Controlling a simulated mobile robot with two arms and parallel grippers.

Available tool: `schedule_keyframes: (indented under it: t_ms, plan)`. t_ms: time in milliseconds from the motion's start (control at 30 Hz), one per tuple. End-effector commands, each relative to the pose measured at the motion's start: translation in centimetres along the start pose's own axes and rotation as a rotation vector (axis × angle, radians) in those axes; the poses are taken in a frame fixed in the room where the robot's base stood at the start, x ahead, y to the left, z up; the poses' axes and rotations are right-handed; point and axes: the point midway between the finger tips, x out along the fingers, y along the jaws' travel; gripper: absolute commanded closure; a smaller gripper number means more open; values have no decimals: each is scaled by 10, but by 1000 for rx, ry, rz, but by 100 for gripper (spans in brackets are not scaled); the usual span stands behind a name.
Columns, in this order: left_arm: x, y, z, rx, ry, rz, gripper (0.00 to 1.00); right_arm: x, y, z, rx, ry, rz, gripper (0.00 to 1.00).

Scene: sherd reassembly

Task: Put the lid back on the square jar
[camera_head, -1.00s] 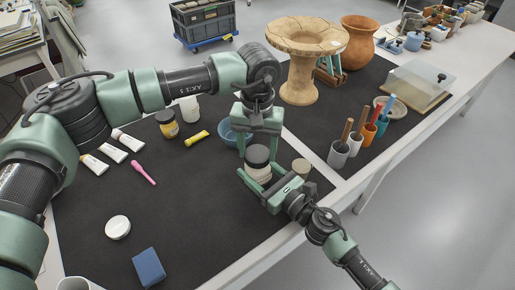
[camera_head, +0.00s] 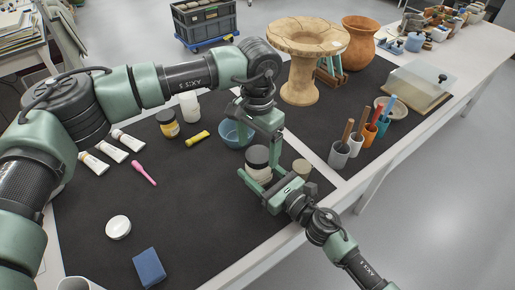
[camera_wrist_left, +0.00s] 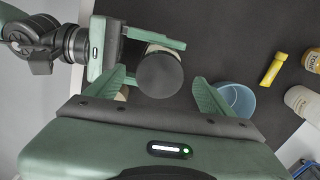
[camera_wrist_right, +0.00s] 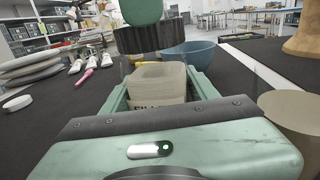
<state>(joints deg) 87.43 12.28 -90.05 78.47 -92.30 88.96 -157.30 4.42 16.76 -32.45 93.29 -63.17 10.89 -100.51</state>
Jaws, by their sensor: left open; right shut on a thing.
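The square jar (camera_head: 258,173) is pale and stands upright near the table's front edge. It also shows in the right wrist view (camera_wrist_right: 160,84), with part of a printed label. My right gripper (camera_head: 262,179) is shut on it, a finger on either side. The black round lid (camera_head: 257,155) is over the jar's top; it shows from above in the left wrist view (camera_wrist_left: 160,75). I cannot tell whether it is seated flat. My left gripper (camera_head: 257,138) is open just above the lid, its fingers apart and not closed on it.
A blue bowl (camera_head: 235,134) is close behind the jar, and a short beige cylinder (camera_head: 301,168) is close at its right. A yellow tube (camera_head: 197,138) and a black-lidded yellow jar (camera_head: 167,123) are farther left. The mat's middle is clear.

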Motion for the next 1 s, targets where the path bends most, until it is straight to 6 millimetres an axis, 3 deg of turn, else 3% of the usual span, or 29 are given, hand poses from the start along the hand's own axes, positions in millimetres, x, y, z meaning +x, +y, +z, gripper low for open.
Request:
schedule_keyframes:
  t_ms: [300,500,933,967,1000]
  plan:
    - [-68,-1,-1,-1,4,-3,17,0,0,-1,0,2,0,100]
    - [-98,-1,-1,-1,3,-2,17,0,0,-1,0,2,0,100]
    - [-108,-1,0,-1,1,-1,17,0,0,-1,0,1,1,100]
    - [-108,-1,0,-1,1,-1,17,0,0,-1,0,1,1,36]
    - [-108,-1,0,-1,1,-1,17,0,0,-1,0,1,1,24]
